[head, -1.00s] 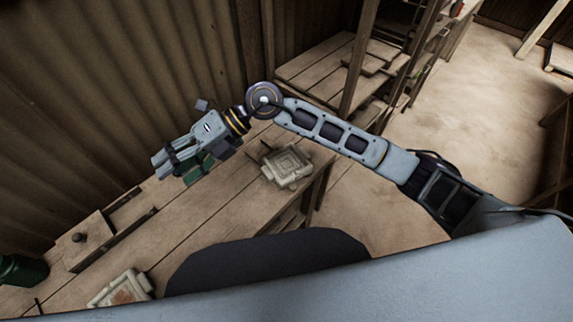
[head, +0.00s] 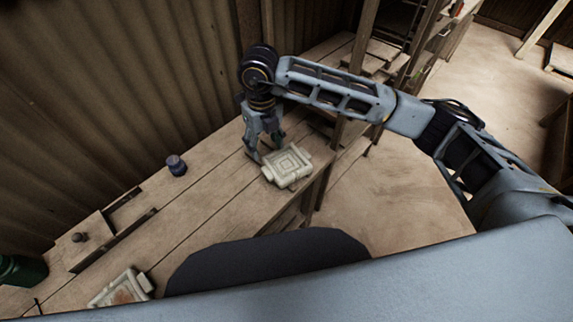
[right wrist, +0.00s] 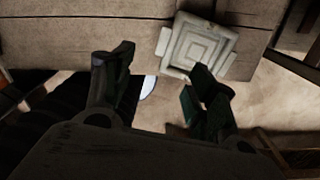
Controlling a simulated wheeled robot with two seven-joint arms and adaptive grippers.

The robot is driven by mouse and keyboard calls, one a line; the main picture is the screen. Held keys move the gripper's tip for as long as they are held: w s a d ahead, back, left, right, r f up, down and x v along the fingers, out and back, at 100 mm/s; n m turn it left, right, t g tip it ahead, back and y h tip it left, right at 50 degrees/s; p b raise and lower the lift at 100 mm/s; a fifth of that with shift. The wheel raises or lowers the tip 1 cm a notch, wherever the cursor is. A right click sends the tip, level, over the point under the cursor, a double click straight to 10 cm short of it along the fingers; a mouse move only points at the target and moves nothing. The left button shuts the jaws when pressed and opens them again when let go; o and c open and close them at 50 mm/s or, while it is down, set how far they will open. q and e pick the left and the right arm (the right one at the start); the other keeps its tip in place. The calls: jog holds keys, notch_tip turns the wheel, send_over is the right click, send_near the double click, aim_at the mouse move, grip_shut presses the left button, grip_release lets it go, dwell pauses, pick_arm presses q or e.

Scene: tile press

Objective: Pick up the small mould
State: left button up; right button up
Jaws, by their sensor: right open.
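A pale square mould (head: 287,167) with stepped concentric squares lies on the bench near its front edge. In the right wrist view the mould (right wrist: 198,47) is at the top, beyond the fingers and right of centre. My right gripper (head: 267,148) points down just behind the mould; its fingers (right wrist: 160,72) are apart with nothing between them. I cannot tell whether it touches the mould. A second pale mould (head: 103,296) with a reddish-brown middle lies at the lower left, partly hidden by my body. My left gripper is out of view.
A small dark pot (head: 176,165) stands on the wooden bench (head: 205,208). A wooden block with a knob (head: 88,241) and a green container (head: 22,270) are at the left. A corrugated wall (head: 110,90) runs behind; a shelf post (head: 358,65) stands right of the gripper.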

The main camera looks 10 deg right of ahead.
jog(key=shift+w+d, duration=0.2)
jog(key=shift+d, duration=0.2)
send_over(270, 172)
notch_tip(270, 172, down, 7)
jog(key=shift+s+f+p, duration=0.1)
jog(key=shift+f+p, duration=0.05)
jog(key=shift+p, duration=0.3)
jog(key=shift+f, duration=0.6)
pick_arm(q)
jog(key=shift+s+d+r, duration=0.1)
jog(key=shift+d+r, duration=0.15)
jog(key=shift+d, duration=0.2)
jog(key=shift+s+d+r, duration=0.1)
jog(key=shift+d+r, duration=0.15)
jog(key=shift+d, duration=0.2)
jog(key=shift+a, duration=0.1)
